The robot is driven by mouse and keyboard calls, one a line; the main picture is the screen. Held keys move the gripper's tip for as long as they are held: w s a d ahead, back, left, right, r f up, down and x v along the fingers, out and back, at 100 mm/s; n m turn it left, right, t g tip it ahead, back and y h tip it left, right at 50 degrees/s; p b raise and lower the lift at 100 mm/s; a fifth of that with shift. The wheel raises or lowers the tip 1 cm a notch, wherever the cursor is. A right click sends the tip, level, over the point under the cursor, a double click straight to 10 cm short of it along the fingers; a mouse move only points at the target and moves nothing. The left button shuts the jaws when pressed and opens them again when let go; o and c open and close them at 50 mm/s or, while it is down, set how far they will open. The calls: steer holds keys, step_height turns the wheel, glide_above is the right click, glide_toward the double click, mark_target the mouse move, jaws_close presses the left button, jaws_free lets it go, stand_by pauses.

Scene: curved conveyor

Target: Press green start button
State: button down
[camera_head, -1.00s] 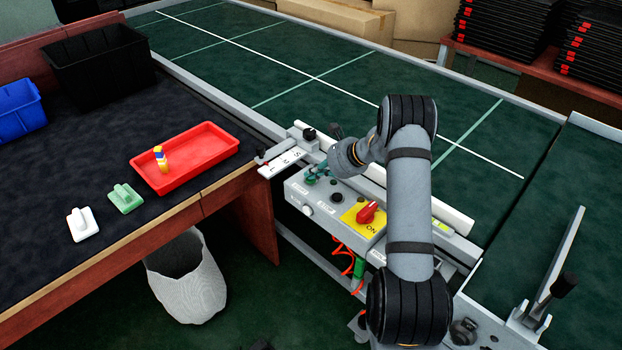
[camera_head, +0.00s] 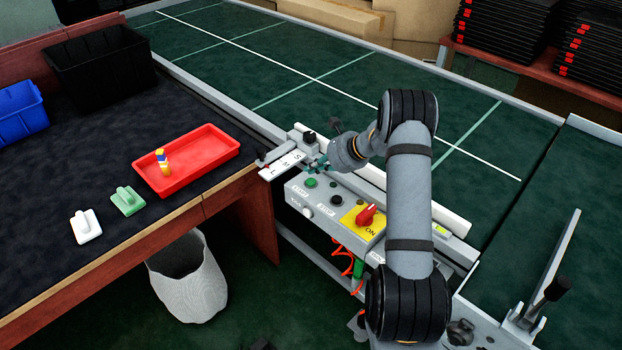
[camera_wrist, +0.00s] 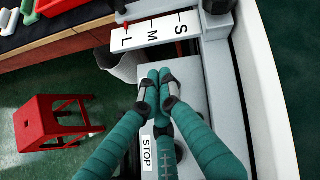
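The green start button (camera_head: 311,183) is in plain view on the top left of the grey control box (camera_head: 325,206) in the head view. My gripper (camera_head: 318,163) is just beyond the button, near the white size-marked plate, and apart from the button in the picture. In the wrist view, the teal fingers of my gripper (camera_wrist: 160,80) are drawn together at their tips and hold nothing visible. They cover the part of the box in front of the STOP label (camera_wrist: 149,154). I do not see the green button in the wrist view.
The box also bears a black button (camera_head: 337,200) and a red rotary switch (camera_head: 367,213) on a yellow plate. The white plate lettered S, M, L (camera_head: 282,165) lies close to my fingers. A red stool (camera_wrist: 55,122) stands on the floor.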

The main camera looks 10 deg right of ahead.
mark_target(313, 182)
steer(key=shift+r+p, duration=1)
steer(key=shift+r, duration=0.75)
steer(key=shift+f, duration=0.15)
